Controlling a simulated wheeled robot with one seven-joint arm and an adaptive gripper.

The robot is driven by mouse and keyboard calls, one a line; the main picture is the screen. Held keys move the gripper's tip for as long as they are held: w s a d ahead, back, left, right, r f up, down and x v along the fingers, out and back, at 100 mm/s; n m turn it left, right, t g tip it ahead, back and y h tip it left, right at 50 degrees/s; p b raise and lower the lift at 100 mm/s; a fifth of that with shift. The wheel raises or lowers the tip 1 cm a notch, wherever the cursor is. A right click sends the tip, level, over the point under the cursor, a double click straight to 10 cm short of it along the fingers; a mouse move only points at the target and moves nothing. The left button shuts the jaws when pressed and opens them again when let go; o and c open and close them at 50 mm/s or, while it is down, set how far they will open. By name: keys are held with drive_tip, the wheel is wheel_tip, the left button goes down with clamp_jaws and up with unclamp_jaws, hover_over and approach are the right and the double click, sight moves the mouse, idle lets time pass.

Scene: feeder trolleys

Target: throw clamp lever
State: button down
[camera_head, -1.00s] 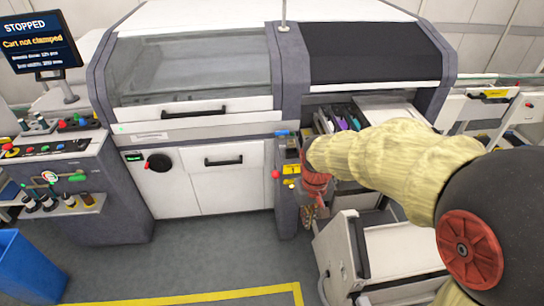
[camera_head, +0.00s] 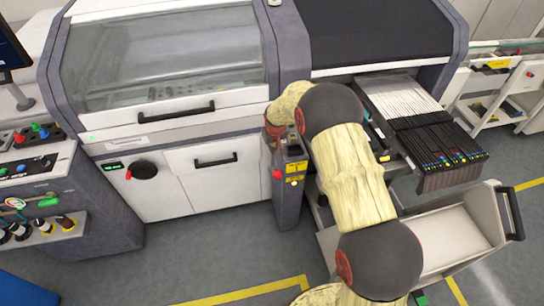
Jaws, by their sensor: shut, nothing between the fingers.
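No clamp lever can be made out for certain. A narrow grey post (camera_head: 288,205) with a red button (camera_head: 278,174) and yellow labels (camera_head: 294,168) stands at the machine's front, between its left and right halves. My arm folds over from the lower right, and its far end, with a red-orange part, hangs by the top of this post. The feeder trolley (camera_head: 455,238) stands right of the post, with several black feeders (camera_head: 432,140) in the right bay. My arm covers the trolley's left side.
The machine's left cover (camera_head: 165,65) is closed. A black rotary knob (camera_head: 144,169) with a red tip is on the front panel. A control desk (camera_head: 38,165) stands at the left. A second trolley (camera_head: 500,98) is at the far right. The floor in front is clear, with yellow lines.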

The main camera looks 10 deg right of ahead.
sight(275, 172)
drive_tip(key=shift+w, duration=0.35)
drive_tip(key=shift+f, duration=0.1)
drive_tip(key=x, duration=0.3)
drive_tip(key=s+b+x, duration=0.1)
drive_tip(key=x, duration=0.3)
drive_tip(key=s+b+x, duration=0.1)
drive_tip(key=x, duration=0.2)
drive_tip(key=shift+d+f, duration=0.3)
drive_tip(key=shift+f, duration=0.25)
drive_tip(key=shift+s+d+f+b, duration=0.1)
drive_tip(key=shift+s+f+b, duration=0.25)
drive_tip(key=shift+s, duration=0.25)
